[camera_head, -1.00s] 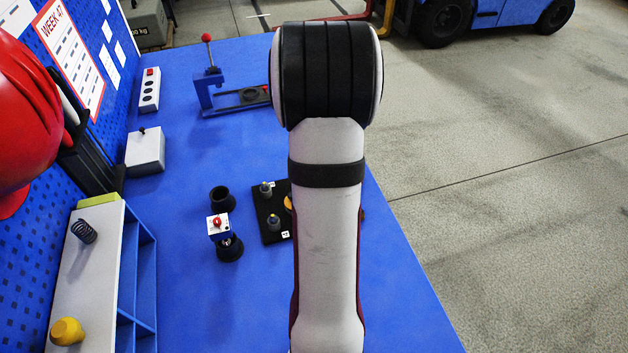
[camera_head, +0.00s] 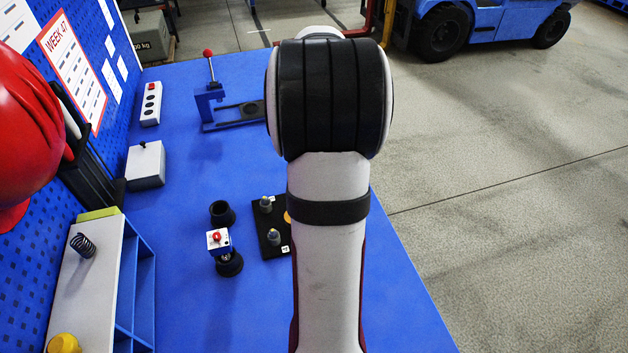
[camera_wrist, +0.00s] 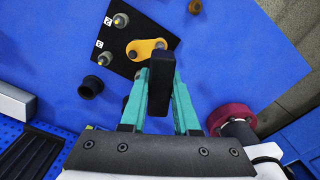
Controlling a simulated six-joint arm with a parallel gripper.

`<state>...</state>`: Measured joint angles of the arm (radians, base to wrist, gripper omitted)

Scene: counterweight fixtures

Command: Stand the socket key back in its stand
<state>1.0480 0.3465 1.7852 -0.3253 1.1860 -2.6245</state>
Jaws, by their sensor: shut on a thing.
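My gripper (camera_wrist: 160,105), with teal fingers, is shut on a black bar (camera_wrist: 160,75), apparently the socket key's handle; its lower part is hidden. A black open cup (camera_wrist: 91,87), likely the stand, is on the blue table to the left of the fingers. It also shows in the head view (camera_head: 222,212) and looks empty, apart from the held bar. In the head view the arm hides my gripper and the key.
A black plate (camera_wrist: 119,43) with grey studs and a yellow link (camera_wrist: 147,47) lies beyond the fingers. A white-topped box with a red knob (camera_head: 217,238) is above a second black base (camera_head: 230,263). A blue lever fixture (camera_head: 212,105) stands further back.

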